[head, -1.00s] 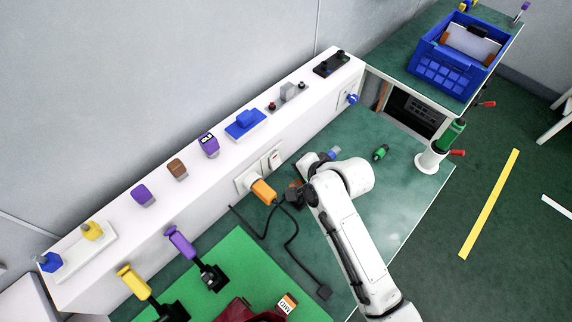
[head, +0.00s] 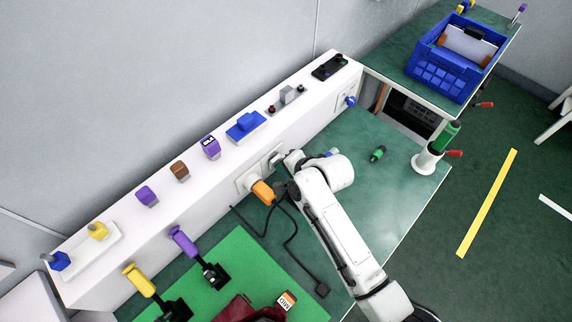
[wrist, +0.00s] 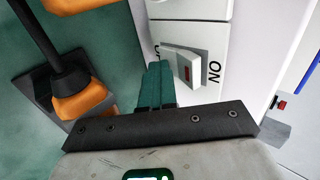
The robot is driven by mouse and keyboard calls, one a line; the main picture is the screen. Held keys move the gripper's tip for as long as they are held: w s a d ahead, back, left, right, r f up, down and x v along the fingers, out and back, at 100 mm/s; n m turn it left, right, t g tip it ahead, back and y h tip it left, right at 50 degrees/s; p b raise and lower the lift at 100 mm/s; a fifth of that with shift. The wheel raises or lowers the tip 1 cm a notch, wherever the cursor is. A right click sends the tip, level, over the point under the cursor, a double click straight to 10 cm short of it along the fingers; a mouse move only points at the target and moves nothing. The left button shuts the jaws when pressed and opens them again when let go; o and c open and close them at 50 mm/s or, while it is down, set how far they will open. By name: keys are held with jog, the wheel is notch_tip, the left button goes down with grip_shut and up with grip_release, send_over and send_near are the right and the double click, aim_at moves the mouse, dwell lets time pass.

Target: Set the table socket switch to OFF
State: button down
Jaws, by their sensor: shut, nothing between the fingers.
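The table socket switch (wrist: 183,64) is a pale rocker with a small red mark in a grey surround on a white plate. "ON" is printed to its right in the wrist view; the label on its left is partly hidden by my fingers. I cannot tell surely which side is pressed in. My gripper (wrist: 155,86) is shut and empty, its dark green fingers close beside the rocker's left side; contact is unclear. In the head view the switch plate (head: 275,156) shows just left of my arm's end, partly covered.
An orange plug (head: 263,192) with a black cable sits in the socket left of the switch; it also shows close by in the wrist view (wrist: 82,102). Several controls line the white ledge (head: 105,213) above. Green tabletop (head: 400,150) to the right is mostly clear.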

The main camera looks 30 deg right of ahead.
jog(key=shift+s+f, duration=0.2)
jog(key=shift+f, duration=0.4)
jog(key=shift+r, duration=0.1)
jog(key=shift+w+r+p, duration=0.2)
jog(key=shift+r+p, duration=0.55)
jog(key=shift+p, duration=0.05)
jog(key=v, duration=1)
jog(key=shift+s+d+r, duration=0.1)
jog(key=shift+s+r, duration=0.05)
jog(key=shift+s, duration=0.05)
jog(key=c, duration=1.8)
grip_release()
